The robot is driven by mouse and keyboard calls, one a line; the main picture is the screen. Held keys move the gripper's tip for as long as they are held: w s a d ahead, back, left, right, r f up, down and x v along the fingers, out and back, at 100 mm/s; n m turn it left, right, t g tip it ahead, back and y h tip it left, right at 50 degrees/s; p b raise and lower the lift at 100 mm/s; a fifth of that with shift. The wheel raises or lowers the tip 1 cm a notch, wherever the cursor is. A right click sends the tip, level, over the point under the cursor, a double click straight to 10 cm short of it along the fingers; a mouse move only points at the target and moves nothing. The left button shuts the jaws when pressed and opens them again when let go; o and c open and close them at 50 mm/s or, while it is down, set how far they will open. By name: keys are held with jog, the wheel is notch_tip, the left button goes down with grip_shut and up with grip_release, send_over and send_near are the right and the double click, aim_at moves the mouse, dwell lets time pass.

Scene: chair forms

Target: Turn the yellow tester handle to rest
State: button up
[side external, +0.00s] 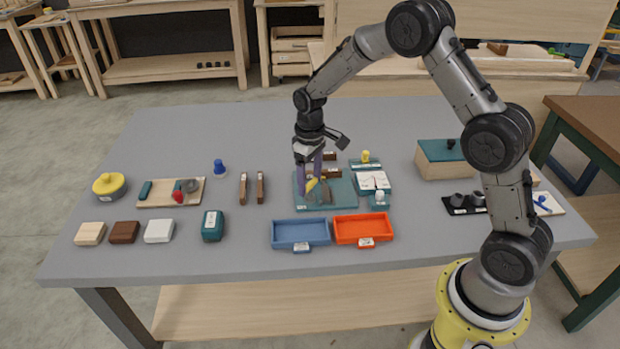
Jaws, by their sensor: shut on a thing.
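The yellow tester handle (311,184) shows as a small yellow piece low between my gripper's fingers. It belongs to a tester on a teal base plate (340,198) near the middle of the table. My gripper (311,190) points down over the left part of that plate, its purple fingers shut on the handle. A grey-brown upright part (325,193) of the tester stands just right of the fingers. The fingers hide part of the handle, so its exact angle cannot be told.
A blue tray (300,246) and an orange tray (362,242) lie in front of the plate. A teal-and-white device (374,181) is close on its right. Two brown bars (260,187) stand to the left. The rear left of the grey table (200,135) is clear.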

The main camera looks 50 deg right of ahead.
aim_at(310, 183)
jog(key=m, duration=0.5)
jog(key=shift+r+m, duration=0.1)
jog(key=shift+m, duration=0.2)
jog(key=m, duration=0.4)
jog(key=shift+m, duration=0.3)
jog(key=o, duration=1.3)
notch_tip(310, 183, up, 14)
